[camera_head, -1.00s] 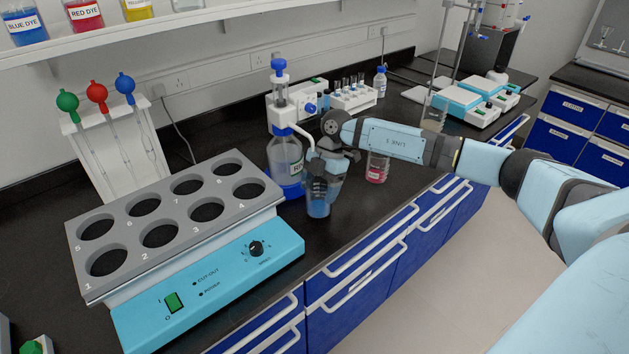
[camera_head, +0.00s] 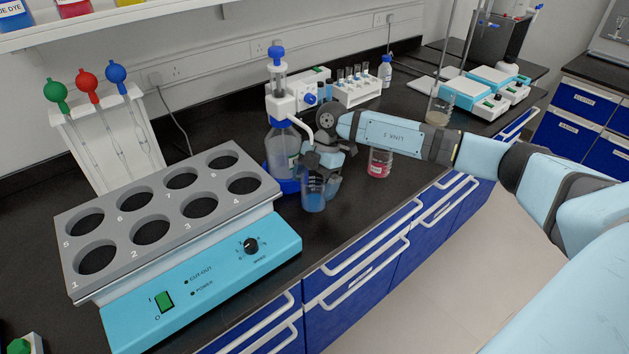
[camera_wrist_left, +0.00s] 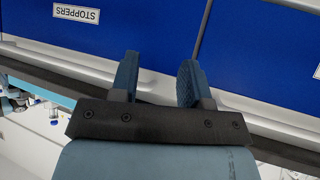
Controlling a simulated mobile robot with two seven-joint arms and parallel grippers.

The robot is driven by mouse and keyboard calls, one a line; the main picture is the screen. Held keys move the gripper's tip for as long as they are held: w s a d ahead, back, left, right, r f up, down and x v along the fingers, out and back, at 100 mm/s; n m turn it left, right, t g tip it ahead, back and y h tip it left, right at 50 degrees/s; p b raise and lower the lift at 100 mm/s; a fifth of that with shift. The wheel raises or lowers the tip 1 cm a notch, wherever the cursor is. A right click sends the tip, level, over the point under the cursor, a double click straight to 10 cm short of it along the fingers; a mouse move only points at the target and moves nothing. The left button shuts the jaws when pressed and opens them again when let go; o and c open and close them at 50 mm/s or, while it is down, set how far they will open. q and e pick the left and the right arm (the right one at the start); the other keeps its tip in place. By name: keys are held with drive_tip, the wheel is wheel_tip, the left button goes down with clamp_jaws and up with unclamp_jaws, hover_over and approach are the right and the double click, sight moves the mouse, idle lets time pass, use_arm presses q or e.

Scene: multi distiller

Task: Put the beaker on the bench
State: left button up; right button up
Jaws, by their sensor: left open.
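A clear beaker (camera_head: 314,197) with blue liquid stands upright on the black bench (camera_head: 345,210), in front of the dispenser bottle and near its spout. My right gripper (camera_head: 322,177) is at the beaker's upper part, with finger parts behind and to the right of it. I cannot tell whether the fingers press on the glass. A second beaker (camera_head: 380,163) with pink liquid stands on the bench to the right, behind my right wrist. My left gripper (camera_wrist_left: 158,78) is open and empty in the left wrist view, in front of blue drawer fronts.
The dispenser bottle (camera_head: 282,147) stands behind the blue beaker. A heating block (camera_head: 165,215) with several round holes fills the bench's left. A tube rack (camera_head: 357,92) stands farther back. Bare bench lies right of the blue beaker, up to the front edge.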

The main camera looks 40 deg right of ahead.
drive_tip(key=shift+r, duration=0.2)
drive_tip(key=w+d, duration=0.1)
drive_tip(key=d, duration=0.6)
drive_tip(key=w+d+r+b, duration=0.1)
drive_tip(key=d, duration=0.3)
drive_tip(key=shift+w+d, duration=0.1)
drive_tip(key=shift+w, duration=0.25)
drive_tip(key=shift+w+d, duration=0.1)
drive_tip(key=shift+d, duration=0.4)
drive_tip(key=shift+r, duration=0.1)
